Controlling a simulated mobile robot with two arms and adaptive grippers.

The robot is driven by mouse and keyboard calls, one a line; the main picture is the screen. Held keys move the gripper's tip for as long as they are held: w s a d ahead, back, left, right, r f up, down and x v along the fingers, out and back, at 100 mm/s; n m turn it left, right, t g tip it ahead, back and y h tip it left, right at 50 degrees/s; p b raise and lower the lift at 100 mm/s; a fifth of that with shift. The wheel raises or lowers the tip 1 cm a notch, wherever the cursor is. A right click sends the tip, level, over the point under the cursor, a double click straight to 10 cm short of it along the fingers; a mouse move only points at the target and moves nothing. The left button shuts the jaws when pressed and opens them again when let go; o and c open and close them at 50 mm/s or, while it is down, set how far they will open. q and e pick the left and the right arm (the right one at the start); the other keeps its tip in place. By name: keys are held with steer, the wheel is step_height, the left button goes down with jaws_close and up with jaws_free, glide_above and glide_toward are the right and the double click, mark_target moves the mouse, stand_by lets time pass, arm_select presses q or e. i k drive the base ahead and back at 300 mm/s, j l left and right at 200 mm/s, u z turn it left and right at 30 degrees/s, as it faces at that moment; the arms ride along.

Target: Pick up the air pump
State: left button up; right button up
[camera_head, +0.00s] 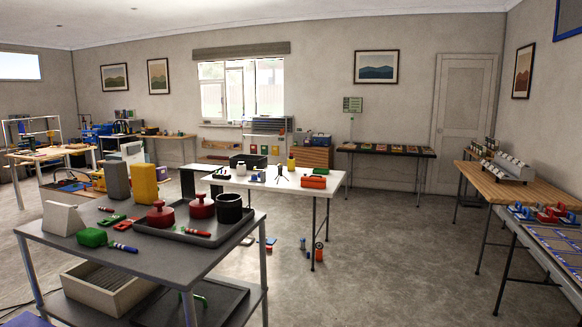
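I cannot make out for certain which object is the air pump. Small tools and containers stand on a grey cart (80,255) at the front left and on a white table (335,180) behind it. On the cart's dark tray (205,238) are two red lidded pots (161,215) and a black cup (229,208). The white table bears a red box (313,182), a small black tripod (280,174) and a yellow bottle (291,164). Neither of my grippers is in view.
An orange cylinder (319,251) stands on the floor by the white table. A wooden bench (530,196) and a blue-topped table (560,240) line the right side. A dark table (386,150) stands at the back wall. The middle right floor is clear.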

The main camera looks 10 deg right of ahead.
mark_target(291, 162)
steer(key=i+l+z, duration=0.45)
steer(key=i+z, duration=0.15)
steer(key=i, duration=0.2)
steer(key=i+l+z, duration=0.1)
steer(key=i+z, duration=0.35)
steer(key=i, duration=3.65)
steer(key=i+u, duration=0.1)
steer(key=i, duration=0.4)
steer(key=i+l+u, duration=0.1)
steer(key=i, duration=0.4)
steer(key=i+l+u, duration=0.1)
steer(key=i, duration=0.4)
steer(key=i+l+u, duration=0.1)
steer(key=i+l, duration=0.2)
steer(key=i, duration=0.2)
steer(key=i+l+u, duration=0.15)
steer(key=i+u, duration=0.3)
steer(key=i+l+u, duration=0.25)
steer(key=u, duration=0.2)
steer(key=i+l+u, duration=0.25)
steer(key=l+u, duration=0.2)
steer(key=i+l+u, duration=0.15)
steer(key=l+u, duration=0.3)
steer(key=i+l+u, duration=0.1)
steer(key=l+u, duration=0.75)
steer(key=l, duration=0.5)
steer(key=l+u, duration=0.4)
steer(key=l, duration=0.5)
